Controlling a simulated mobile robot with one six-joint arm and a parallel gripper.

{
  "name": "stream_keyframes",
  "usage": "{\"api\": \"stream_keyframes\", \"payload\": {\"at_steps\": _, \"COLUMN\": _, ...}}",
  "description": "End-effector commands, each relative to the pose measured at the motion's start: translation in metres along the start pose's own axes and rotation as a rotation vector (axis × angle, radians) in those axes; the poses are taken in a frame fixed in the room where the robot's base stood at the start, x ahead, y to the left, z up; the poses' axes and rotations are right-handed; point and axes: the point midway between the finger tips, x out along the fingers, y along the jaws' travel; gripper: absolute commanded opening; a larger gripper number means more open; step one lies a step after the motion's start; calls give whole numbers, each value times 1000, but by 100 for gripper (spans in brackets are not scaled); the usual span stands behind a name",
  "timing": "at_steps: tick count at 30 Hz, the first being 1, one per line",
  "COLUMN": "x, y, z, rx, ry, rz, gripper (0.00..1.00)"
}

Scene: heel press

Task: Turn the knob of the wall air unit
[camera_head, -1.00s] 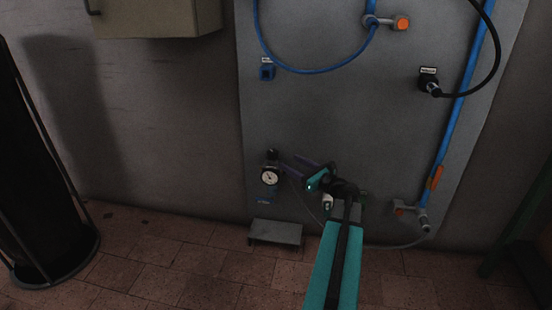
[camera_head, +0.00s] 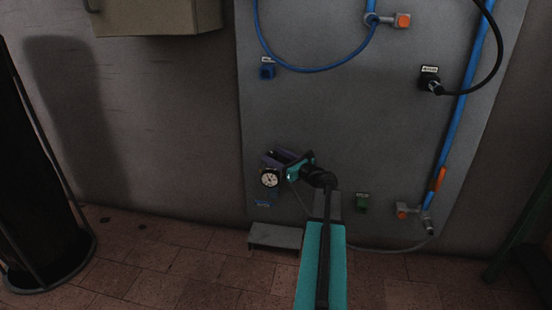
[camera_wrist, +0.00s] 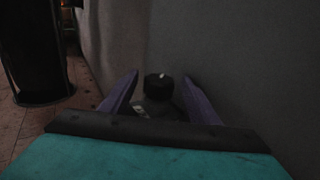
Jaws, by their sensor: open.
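The wall air unit (camera_head: 269,180) is on the grey wall panel low down, with a round white-faced gauge on its front. Its dark round knob (camera_wrist: 158,86) has a small white mark on top and shows in the wrist view, between the two finger tips and a little beyond them. In the head view my gripper (camera_head: 281,158) is at the top of the unit and hides the knob. In the wrist view my gripper (camera_wrist: 158,88) is open, with one purple finger on each side of the knob. I cannot tell whether either finger touches it.
A small grey step (camera_head: 275,237) sticks out below the unit. A blue hose (camera_head: 318,70) loops above. A valve with an orange part (camera_head: 403,208) and a blue pipe (camera_head: 459,125) are at the right. A dark cylinder stand (camera_head: 40,190) is at far left.

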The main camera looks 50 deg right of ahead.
Motion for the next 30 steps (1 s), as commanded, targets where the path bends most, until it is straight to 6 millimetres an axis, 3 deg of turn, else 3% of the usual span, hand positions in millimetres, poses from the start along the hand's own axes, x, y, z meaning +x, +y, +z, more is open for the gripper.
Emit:
{"api": "stream_keyframes", "payload": {"at_steps": 3, "x": 0, "y": 0, "z": 0, "rx": 0, "ry": 0, "rz": 0, "gripper": 55}}
{"api": "stream_keyframes", "payload": {"at_steps": 11, "x": 0, "y": 0, "z": 0, "rx": 0, "ry": 0, "rz": 0, "gripper": 14}}
{"api": "stream_keyframes", "payload": {"at_steps": 30, "x": 0, "y": -3, "z": 1, "rx": 0, "ry": 1, "rz": 103, "gripper": 14}}
